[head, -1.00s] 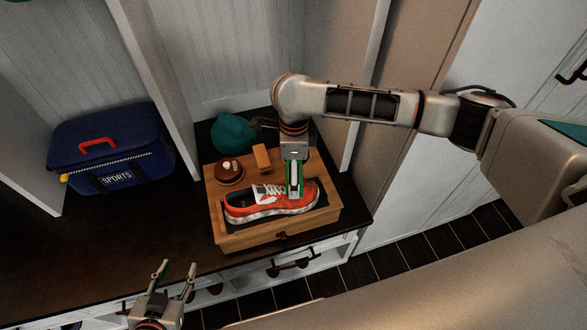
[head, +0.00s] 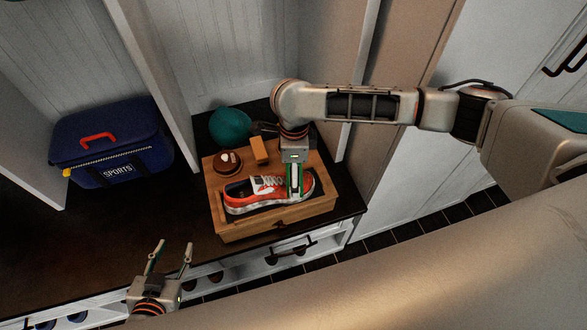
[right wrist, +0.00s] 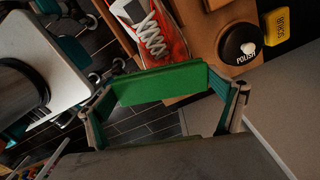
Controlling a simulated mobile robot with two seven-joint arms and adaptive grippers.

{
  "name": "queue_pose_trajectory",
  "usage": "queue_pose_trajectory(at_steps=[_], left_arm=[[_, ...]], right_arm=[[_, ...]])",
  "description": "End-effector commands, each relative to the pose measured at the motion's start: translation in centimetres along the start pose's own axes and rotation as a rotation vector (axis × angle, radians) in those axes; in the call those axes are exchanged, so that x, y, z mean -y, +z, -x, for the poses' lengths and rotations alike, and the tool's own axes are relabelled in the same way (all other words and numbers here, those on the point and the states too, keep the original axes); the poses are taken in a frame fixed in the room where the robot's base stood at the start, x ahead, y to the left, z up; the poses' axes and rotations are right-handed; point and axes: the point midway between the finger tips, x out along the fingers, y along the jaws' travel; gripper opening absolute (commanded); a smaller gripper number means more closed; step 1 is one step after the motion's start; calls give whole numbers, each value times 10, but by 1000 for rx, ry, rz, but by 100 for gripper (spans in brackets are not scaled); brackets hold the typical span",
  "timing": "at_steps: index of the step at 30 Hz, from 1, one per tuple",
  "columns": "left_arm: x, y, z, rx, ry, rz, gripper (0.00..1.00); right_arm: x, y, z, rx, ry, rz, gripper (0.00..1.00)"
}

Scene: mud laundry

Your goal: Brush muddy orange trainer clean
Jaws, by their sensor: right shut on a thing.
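The orange trainer (head: 246,190), with white laces and a pale sole, lies on its side-on length along the wooden shoe-care box (head: 245,228). Its toe area and laces also show in the right wrist view (right wrist: 150,28). My right gripper (head: 295,190) points down over the trainer's right half. It is shut on a green block-shaped brush (right wrist: 160,84), seen between its fingers in the right wrist view. The brush's bristles are hidden, so contact with the shoe cannot be told. Mud is not clearly distinguishable. My left gripper (head: 171,258) is open and empty near the bench's front edge.
A teal round object (head: 231,127) stands behind the box. A blue sports bag (head: 112,150) is at left. The dark bench (head: 100,235) is clear between.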

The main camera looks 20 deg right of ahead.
Motion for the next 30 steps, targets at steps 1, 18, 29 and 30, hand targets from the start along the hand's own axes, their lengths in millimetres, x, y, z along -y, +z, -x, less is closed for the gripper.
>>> queue_pose_trajectory(at_steps=[1,18,29,30], left_arm=[[0,0,0,0,0,0,40],[0,1,0,1,0,0,40],[-1,5,-2,3,1,1,40],[-2,6,-2,4,1,1,40]], right_arm=[[0,0,0,0,0,0,76],[0,0,-4,0,0,0,76],[18,6,-4,0,-2,-2,76],[21,7,-4,0,-2,-1,76]])
